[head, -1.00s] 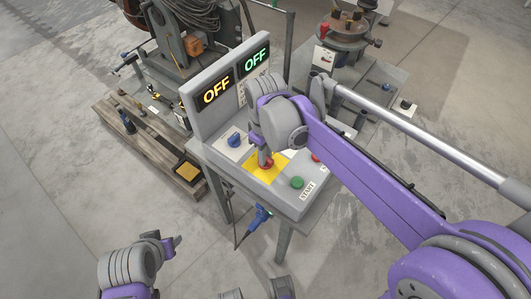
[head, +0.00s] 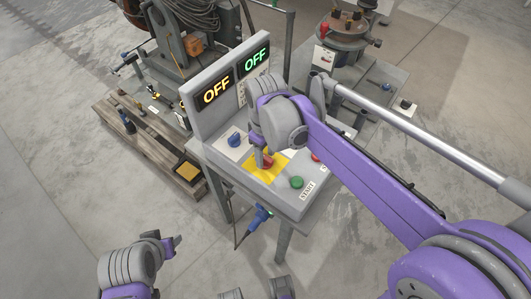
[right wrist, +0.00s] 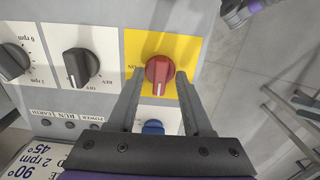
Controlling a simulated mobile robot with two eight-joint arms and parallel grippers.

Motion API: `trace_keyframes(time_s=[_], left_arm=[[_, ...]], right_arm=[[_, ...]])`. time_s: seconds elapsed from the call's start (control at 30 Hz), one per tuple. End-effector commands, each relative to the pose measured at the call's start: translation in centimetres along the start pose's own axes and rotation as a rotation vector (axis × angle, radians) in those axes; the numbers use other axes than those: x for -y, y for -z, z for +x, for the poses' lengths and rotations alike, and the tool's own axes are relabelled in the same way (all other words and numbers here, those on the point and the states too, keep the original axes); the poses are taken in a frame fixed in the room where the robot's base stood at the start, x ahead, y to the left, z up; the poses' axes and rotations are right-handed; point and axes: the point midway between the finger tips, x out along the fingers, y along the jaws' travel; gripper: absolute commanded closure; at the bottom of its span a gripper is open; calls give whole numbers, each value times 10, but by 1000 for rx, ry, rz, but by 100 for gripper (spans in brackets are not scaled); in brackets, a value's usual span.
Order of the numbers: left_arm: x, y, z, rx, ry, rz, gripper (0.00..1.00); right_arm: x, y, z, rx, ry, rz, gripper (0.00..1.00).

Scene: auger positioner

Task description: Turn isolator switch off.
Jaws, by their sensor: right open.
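The red isolator knob (right wrist: 158,72) sits on a yellow plate (right wrist: 135,45) on the grey console. An ON label is left of the knob in the right wrist view. My right gripper (right wrist: 158,78) is open, its fingertips on either side of the knob's lower part with gaps visible. In the head view the red knob (head: 267,161) is partly hidden by my right gripper (head: 262,157). Two displays (head: 217,90) on the console both read OFF. My left gripper (head: 174,244) is at the lower left, away from the console; its jaws are unclear.
A blue knob (head: 234,139) is beside the yellow plate. A green START button (head: 297,182) and a red button (head: 316,156) are also close. Black knobs (right wrist: 81,65) lie left in the wrist view. A blue tool (head: 260,217) hangs at the console's front.

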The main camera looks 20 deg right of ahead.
Motion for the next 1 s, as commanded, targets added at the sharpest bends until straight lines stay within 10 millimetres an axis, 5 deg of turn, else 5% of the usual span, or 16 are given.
trace_keyframes(time_s=[0.17,0.6,1.0], left_arm=[[0,1,-2,-1,0,0,50],[0,6,-8,-4,0,0,50],[0,7,-9,-4,0,0,50]], right_arm=[[0,0,-15,0,0,0,50],[0,0,-96,0,0,0,50],[0,0,-108,0,0,0,50]])
